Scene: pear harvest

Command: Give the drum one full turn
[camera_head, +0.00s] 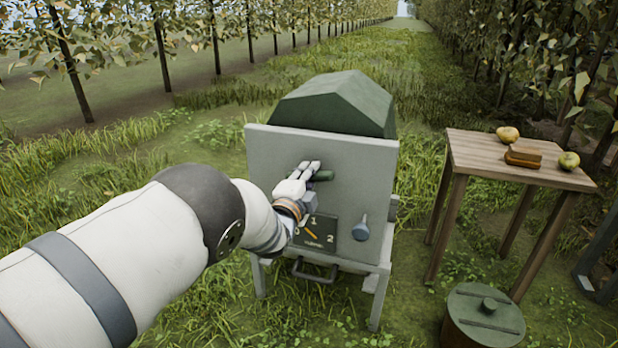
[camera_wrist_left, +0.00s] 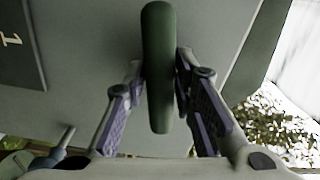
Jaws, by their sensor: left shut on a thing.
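The green drum (camera_head: 340,98) lies behind a grey upright panel (camera_head: 370,170) on a stand. A dark green crank grip (camera_head: 323,176) sticks out at the front of the panel. My left gripper (camera_head: 312,170) is at this grip, its two fingers closed around it. In the left wrist view the grip (camera_wrist_left: 158,70) stands between the two fingers (camera_wrist_left: 162,100). My left arm hides the lower left of the panel. My right gripper is not in view.
A dial plate (camera_head: 316,232) with numbers and a blue-grey knob (camera_head: 361,228) sit low on the panel. A handle (camera_head: 315,272) hangs below. A wooden table (camera_head: 470,150) with two pears and a brown object stands right. A lidded green bin (camera_head: 484,318) stands in front of it.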

